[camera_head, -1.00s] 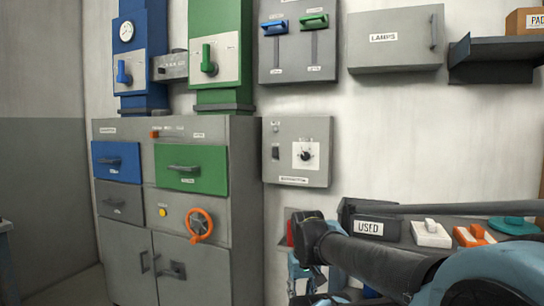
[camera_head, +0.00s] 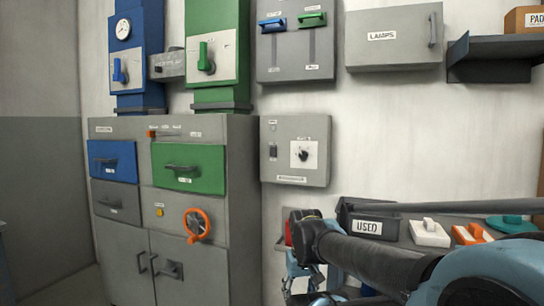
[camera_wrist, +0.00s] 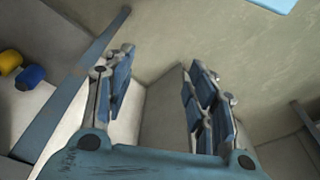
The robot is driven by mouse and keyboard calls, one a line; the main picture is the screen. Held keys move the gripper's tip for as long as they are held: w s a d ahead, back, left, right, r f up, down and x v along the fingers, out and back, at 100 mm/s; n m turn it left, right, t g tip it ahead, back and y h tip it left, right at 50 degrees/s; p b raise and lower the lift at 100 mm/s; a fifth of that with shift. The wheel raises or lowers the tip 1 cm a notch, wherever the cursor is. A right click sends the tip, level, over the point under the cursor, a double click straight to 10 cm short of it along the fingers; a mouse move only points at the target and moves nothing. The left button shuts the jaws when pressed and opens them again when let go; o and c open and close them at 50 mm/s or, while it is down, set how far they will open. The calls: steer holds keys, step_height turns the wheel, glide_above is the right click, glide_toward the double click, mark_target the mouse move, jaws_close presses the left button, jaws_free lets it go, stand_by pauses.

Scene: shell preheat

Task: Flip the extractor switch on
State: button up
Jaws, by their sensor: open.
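A grey control box (camera_head: 295,150) hangs on the wall right of the cabinet. It carries a small dark rocker switch (camera_head: 273,151) on its left and a black knob (camera_head: 303,154) on a white plate. Its labels are too small to read, so I cannot tell for certain that this is the extractor switch, nor which way the rocker is set. My gripper (camera_wrist: 160,65) is open and empty in the wrist view, its two blue-padded fingers apart. In the head view my gripper is low, below the box and apart from it, partly hidden by my arm.
A grey cabinet (camera_head: 215,255) with blue and green drawers and an orange handwheel (camera_head: 197,225) stands left. Above the control box are a lever panel (camera_head: 295,55) and a LAMPS box (camera_head: 394,55). A dark shelf (camera_head: 490,58) juts out right. A USED bin (camera_head: 367,227) sits behind my arm.

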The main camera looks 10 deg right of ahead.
steer(key=shift+s+r+n, duration=0.2)
steer(key=shift+r+n, duration=0.1)
steer(key=shift+r, duration=0.5)
steer(key=c, duration=0.9)
steer(key=shift+w+d+r+n, duration=0.2)
steer(key=shift+w+r+n, duration=0.2)
steer(key=shift+w+r, duration=0.4)
jaws_close()
steer(key=w+a+r+n+t+h, duration=0.1)
steer(key=w+a+r+n, duration=0.1)
steer(key=w+r+n, duration=0.7)
steer(key=w+a+r+n+t+h, duration=0.1)
steer(key=w+a+r+n+t, duration=0.1)
steer(key=w+r+n, duration=0.8)
steer(key=w+a+r+n+t+h, duration=0.2)
steer(key=w+r+n, duration=0.7)
steer(key=w+r, duration=1.2)
steer(key=shift+w+a, duration=0.9)
steer(key=shift+w, duration=0.25)
